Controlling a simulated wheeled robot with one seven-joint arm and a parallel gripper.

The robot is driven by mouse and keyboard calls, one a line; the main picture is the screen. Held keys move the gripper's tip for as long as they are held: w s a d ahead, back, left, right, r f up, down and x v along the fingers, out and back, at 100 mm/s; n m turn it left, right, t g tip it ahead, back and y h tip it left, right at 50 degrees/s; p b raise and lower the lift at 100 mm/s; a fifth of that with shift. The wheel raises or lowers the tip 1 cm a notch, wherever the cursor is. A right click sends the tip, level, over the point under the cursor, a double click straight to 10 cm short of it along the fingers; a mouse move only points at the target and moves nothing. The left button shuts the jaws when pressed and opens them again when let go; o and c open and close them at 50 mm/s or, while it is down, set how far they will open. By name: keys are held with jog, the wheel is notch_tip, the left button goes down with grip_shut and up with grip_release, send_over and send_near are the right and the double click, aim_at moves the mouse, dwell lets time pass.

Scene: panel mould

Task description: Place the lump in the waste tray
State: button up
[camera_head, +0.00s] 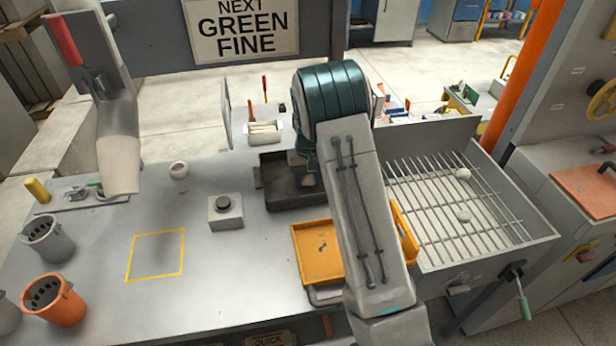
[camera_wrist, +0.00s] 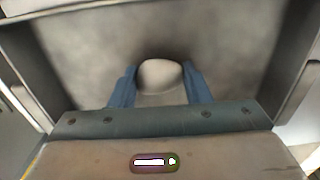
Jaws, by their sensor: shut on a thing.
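In the wrist view my gripper (camera_wrist: 159,90) is shut on a pale, rounded lump (camera_wrist: 160,74), with a blue finger on each side of it. Below and beyond the lump is the smooth grey inside of a tray (camera_wrist: 85,50) with raised walls. In the head view my gripper (camera_head: 306,172) points down over a dark, shallow tray (camera_head: 277,198) on the bench. My forearm hides part of that tray, and the held lump cannot be made out there. No label shows on the dark tray, which looks like the waste tray.
A slatted grate (camera_head: 425,205) at the right bears pale lumps (camera_head: 463,174). An orange tray (camera_head: 312,262) lies in front of the dark tray. A button box (camera_head: 226,212) stands to its left. The bench around the yellow outlined square (camera_head: 155,255) is clear.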

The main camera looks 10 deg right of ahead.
aim_at(308, 177)
jog(key=shift+f, duration=0.1)
jog(key=o, duration=1)
jog(key=shift+o, duration=0.2)
notch_tip(308, 177, up, 12)
jog(key=b, duration=0.2)
jog(key=s+r+t, duration=0.2)
jog(key=s+r, duration=0.8)
jog(key=s, duration=0.5)
jog(key=s+t, duration=0.1)
jog(key=s, duration=1.7)
jog(key=shift+s+f+t, duration=0.15)
jog(key=shift+f+t, duration=0.15)
jog(key=shift+f, duration=0.1)
jog(key=shift+d, duration=0.1)
